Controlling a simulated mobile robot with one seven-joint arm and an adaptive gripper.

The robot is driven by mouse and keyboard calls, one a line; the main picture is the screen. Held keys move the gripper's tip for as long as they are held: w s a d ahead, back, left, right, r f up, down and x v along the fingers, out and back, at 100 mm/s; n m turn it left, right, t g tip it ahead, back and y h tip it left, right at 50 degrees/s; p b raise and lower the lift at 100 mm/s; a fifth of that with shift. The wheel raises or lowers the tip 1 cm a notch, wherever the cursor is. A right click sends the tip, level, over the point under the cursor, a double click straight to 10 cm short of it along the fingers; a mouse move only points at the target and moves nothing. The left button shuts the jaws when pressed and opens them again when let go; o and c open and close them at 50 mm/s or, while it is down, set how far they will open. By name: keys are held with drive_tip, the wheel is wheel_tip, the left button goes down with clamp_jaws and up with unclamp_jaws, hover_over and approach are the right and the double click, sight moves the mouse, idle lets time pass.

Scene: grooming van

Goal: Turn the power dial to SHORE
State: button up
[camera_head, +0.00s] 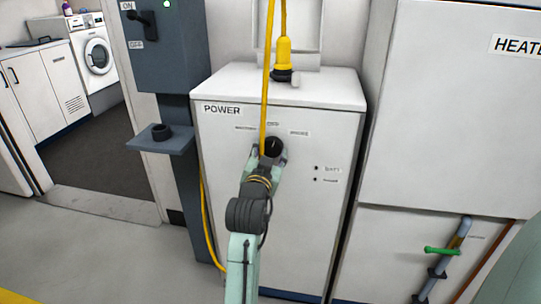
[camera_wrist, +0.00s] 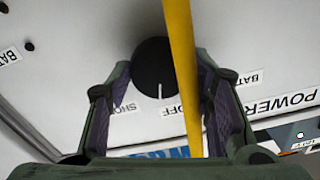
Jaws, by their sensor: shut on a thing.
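The black power dial (camera_head: 272,146) is on the front of the white POWER cabinet (camera_head: 225,200). In the wrist view, which is turned upside down, the dial (camera_wrist: 150,62) shows a white pointer line directed at the OFF label (camera_wrist: 187,111), partly covered by the yellow cable. The SHORE label (camera_wrist: 122,108), partly hidden by a finger, is left of OFF there; a BATTERY label (camera_wrist: 249,78) is on the right. My gripper (camera_head: 270,157) is at the dial, shut on it with a finger on each side.
A yellow cable (camera_head: 266,90) hangs from above in front of the dial and passes between my fingers in the wrist view. A yellow plug (camera_head: 283,55) stands on the cabinet top. A grey post with a switch box (camera_head: 165,45) is left; the heater cabinet (camera_head: 450,110) is right.

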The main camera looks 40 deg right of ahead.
drive_tip(key=m+b, duration=0.2)
drive_tip(key=m, duration=0.3)
drive_tip(key=shift+m, duration=0.3)
idle(0.4)
drive_tip(key=o, duration=1.2)
drive_tip(key=v, duration=1.2)
